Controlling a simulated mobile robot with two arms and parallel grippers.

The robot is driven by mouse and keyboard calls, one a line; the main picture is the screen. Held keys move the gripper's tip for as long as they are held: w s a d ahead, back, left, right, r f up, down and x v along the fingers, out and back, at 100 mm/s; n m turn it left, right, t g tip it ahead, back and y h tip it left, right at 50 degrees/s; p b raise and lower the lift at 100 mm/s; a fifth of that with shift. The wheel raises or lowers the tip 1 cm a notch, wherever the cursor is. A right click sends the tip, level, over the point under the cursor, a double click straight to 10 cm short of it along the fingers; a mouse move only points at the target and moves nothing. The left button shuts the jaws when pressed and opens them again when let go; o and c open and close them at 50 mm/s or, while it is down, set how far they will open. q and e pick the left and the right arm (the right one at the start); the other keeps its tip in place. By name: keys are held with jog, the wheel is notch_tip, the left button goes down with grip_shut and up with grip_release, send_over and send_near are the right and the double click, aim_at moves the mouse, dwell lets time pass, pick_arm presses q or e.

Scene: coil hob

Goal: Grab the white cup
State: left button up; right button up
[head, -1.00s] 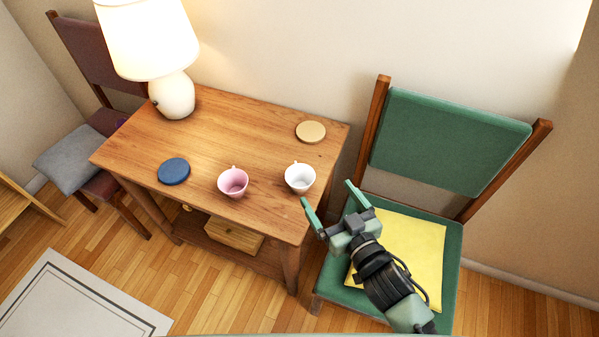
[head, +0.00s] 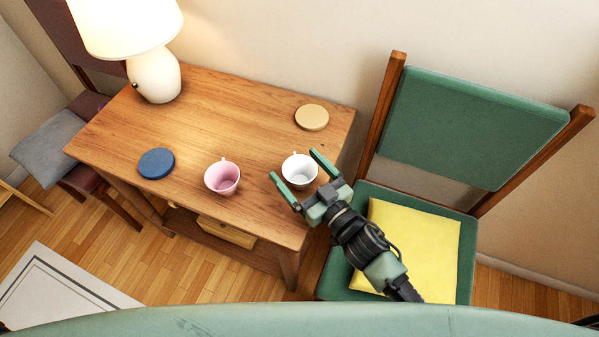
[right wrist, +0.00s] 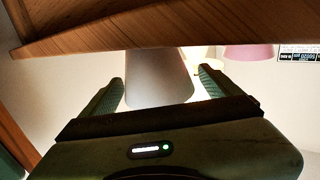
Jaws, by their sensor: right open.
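The white cup (head: 299,172) stands upright near the right front corner of the wooden table (head: 230,110). My right gripper (head: 294,165) is open, its two green fingers reaching to either side of the cup. In the right wrist view the cup (right wrist: 157,82) shows grey and shaded between the open fingers of my right gripper (right wrist: 161,75), with a gap visible on the left. I cannot tell whether a finger touches it. My left gripper is not in view.
A pink cup (head: 222,177) stands left of the white cup. A blue disc (head: 156,163), a tan disc (head: 311,117) and a lit lamp (head: 154,75) are also on the table. A green chair (head: 470,130) with a yellow cushion (head: 420,245) stands close on the right.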

aim_at(291, 160)
jog(key=x, duration=0.3)
jog(key=shift+w+f, duration=0.15)
jog(key=shift+w, duration=0.05)
jog(key=shift+c, duration=0.6)
jog(key=c, duration=1.3)
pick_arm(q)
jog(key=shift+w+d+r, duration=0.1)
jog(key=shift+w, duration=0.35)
